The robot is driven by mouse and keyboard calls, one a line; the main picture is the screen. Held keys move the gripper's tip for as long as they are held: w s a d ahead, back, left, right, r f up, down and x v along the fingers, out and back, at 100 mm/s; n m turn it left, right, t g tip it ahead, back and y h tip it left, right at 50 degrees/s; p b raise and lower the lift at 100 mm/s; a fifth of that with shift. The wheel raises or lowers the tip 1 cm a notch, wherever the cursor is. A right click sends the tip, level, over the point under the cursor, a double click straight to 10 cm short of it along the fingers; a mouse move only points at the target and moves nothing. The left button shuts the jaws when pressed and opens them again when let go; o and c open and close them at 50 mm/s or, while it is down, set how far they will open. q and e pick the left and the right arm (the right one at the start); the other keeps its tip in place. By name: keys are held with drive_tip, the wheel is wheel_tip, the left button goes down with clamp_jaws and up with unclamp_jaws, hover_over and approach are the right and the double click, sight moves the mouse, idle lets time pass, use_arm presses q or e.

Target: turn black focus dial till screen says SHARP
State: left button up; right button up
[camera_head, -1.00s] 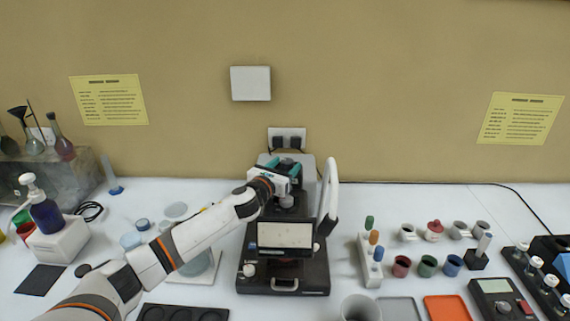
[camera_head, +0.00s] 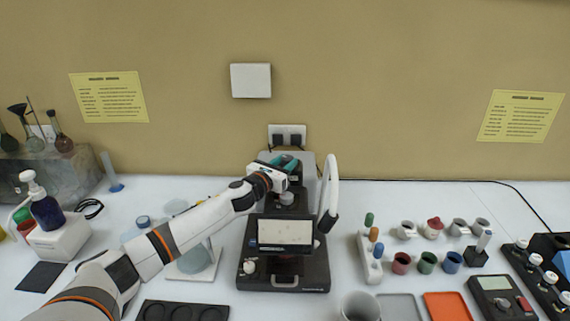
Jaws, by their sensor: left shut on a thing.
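The dark microscope-like instrument (camera_head: 256,264) stands on the white table in the middle of the camera_head view. Its screen (camera_head: 285,232) faces me and looks pale; I cannot read any word on it. My left gripper (camera_head: 285,182) reaches over the instrument's upper part from the left, just above a grey round part (camera_head: 286,198). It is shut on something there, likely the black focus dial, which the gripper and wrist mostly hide. My right gripper is not in view.
A white curved arm (camera_head: 331,185) rises at the instrument's right side. Right of it stand a rack with coloured handles (camera_head: 369,262), several small cups (camera_head: 427,262) and an orange tray (camera_head: 449,306). A white pump-bottle stand (camera_head: 62,240) is at the left.

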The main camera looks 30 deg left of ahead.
use_arm(q)
drive_tip(key=shift+a+m+h+b, duration=0.3)
drive_tip(key=shift+m+h, duration=0.4)
drive_tip(key=shift+h, duration=0.2)
drive_tip(key=m+g+h+b, duration=0.1)
drive_tip(key=h+b, duration=0.1)
drive_tip(key=b, duration=0.1)
drive_tip(key=m+g+h+b, duration=0.1)
drive_tip(key=m+h+b, duration=0.1)
drive_tip(key=h+b, duration=0.1)
drive_tip(key=m+g+h+b, duration=0.1)
drive_tip(key=m+h+b, duration=0.1)
drive_tip(key=h+b, duration=0.1)
drive_tip(key=shift+w+a+f, duration=0.15)
drive_tip(key=shift+w+a, duration=0.05)
drive_tip(key=shift+a, duration=0.05)
drive_tip(key=shift+r+m+g+h+b, duration=0.2)
drive_tip(key=shift+m+g+h+b, duration=0.2)
drive_tip(key=shift+m+h+b, duration=0.25)
drive_tip(key=shift+r, duration=0.1)
drive_tip(key=o, duration=1)
drive_tip(key=shift+s, duration=0.1)
